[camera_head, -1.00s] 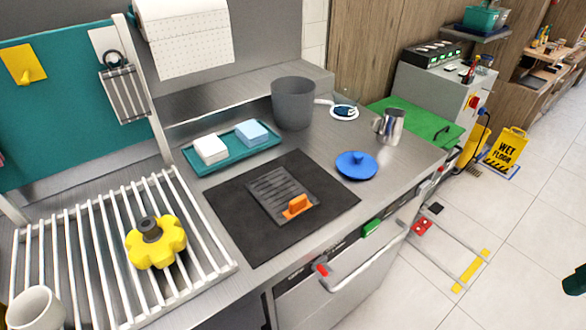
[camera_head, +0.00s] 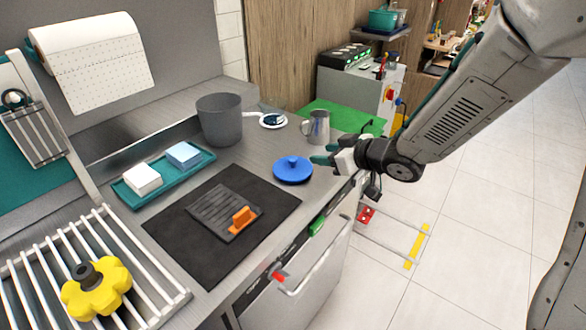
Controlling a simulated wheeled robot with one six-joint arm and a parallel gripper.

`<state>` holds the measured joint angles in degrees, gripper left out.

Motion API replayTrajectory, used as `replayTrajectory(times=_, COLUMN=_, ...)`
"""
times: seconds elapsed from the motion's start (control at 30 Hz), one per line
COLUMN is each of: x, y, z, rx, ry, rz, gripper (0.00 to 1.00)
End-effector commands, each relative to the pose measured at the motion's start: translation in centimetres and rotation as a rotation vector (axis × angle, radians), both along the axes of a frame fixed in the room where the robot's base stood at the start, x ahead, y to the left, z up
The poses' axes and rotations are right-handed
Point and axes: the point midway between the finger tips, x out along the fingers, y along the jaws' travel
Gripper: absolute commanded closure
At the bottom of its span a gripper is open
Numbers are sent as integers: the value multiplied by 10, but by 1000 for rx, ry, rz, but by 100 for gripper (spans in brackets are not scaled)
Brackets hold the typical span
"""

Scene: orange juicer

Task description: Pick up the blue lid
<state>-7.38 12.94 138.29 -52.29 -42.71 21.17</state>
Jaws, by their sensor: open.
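The blue lid (camera_head: 292,171) lies flat on the steel counter, with its round knob on top. It is right of the black mat and in front of the metal pitcher. My gripper (camera_head: 322,157) reaches in from the right, just beyond the lid's right edge. Its teal-tipped fingers point left toward the lid and are open, with nothing seen between them. I cannot tell whether a finger touches the lid's rim.
A metal pitcher (camera_head: 316,127) stands close behind my gripper. A grey pot (camera_head: 220,119) is at the back. A black mat (camera_head: 177,237) holds a grey slotted plate with an orange handle (camera_head: 243,217). A teal tray (camera_head: 131,200) holds two blocks. The counter's front edge is near the lid.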

Motion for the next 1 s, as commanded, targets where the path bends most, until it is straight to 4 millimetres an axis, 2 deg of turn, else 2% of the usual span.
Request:
replayTrajectory(times=0.03, x=-3, y=10, z=-7, rx=32, ry=5, rz=41, gripper=55)
replayTrajectory(times=0.2, x=-6, y=30, z=-14, rx=91, ry=3, rz=109, gripper=55)
replayTrajectory(times=0.53, x=10, y=54, z=-26, rx=93, ry=3, rz=112, gripper=55)
replayTrajectory(times=0.73, x=26, y=77, z=-38, rx=93, ry=4, rz=111, gripper=55)
replayTrajectory(times=1.0, x=32, y=85, z=-41, rx=93, ry=1, rz=109, gripper=55)
